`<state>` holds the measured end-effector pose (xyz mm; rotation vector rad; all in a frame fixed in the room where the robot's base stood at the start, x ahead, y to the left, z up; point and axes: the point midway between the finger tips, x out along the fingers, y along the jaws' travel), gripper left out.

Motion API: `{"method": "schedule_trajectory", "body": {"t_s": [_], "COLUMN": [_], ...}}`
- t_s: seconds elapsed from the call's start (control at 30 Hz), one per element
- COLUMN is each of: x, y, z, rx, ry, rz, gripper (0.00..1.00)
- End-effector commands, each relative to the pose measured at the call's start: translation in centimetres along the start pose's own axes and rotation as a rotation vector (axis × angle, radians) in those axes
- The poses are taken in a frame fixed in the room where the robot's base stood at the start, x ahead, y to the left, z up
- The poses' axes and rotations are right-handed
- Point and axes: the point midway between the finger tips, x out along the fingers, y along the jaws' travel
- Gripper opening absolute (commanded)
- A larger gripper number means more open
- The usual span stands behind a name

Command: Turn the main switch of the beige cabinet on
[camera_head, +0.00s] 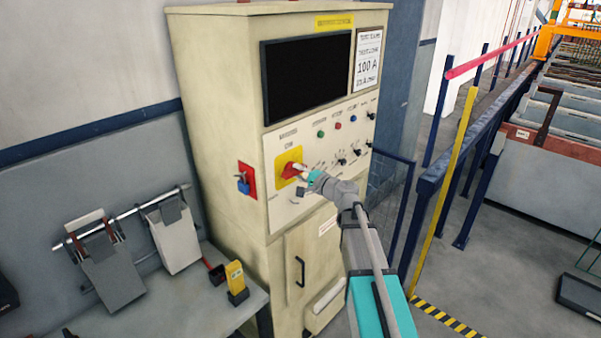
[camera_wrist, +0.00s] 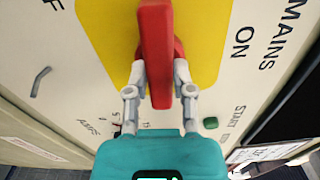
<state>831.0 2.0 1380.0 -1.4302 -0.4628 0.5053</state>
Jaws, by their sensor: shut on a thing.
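The beige cabinet (camera_head: 225,130) stands against the wall in the head view. Its main switch has a red handle (camera_head: 290,170) on a yellow plate (camera_head: 282,160), with an ON label above it. My gripper (camera_head: 305,173) reaches it from the lower right. In the wrist view, my gripper (camera_wrist: 160,88) is shut on the red handle (camera_wrist: 155,45), one finger on each side. The handle runs up and down that picture, across the direction of the ON label (camera_wrist: 243,42), and looks roughly level on the panel. Part of an OFF label shows at the upper left.
Small knobs and lamps sit right of the switch, including a green button (camera_wrist: 210,123). A red plate with a blue padlock (camera_head: 243,184) is on the cabinet's side. A bench (camera_head: 190,310) stands left; a blue railing (camera_head: 430,185) runs right.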

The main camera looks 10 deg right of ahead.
Motion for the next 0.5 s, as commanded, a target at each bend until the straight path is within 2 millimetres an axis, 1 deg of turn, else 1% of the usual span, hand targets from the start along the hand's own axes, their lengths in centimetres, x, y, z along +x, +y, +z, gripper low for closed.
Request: {"method": "schedule_trajectory", "body": {"t_s": [0.27,0.5], "x": [0.19,0.24], "y": [-0.08,-0.12], "z": [0.08,0.1], "rx": [0.192,0.414], "ry": [-0.003,-0.005], "rz": [-0.002,-0.003], "gripper": [0.0,0.0]}}
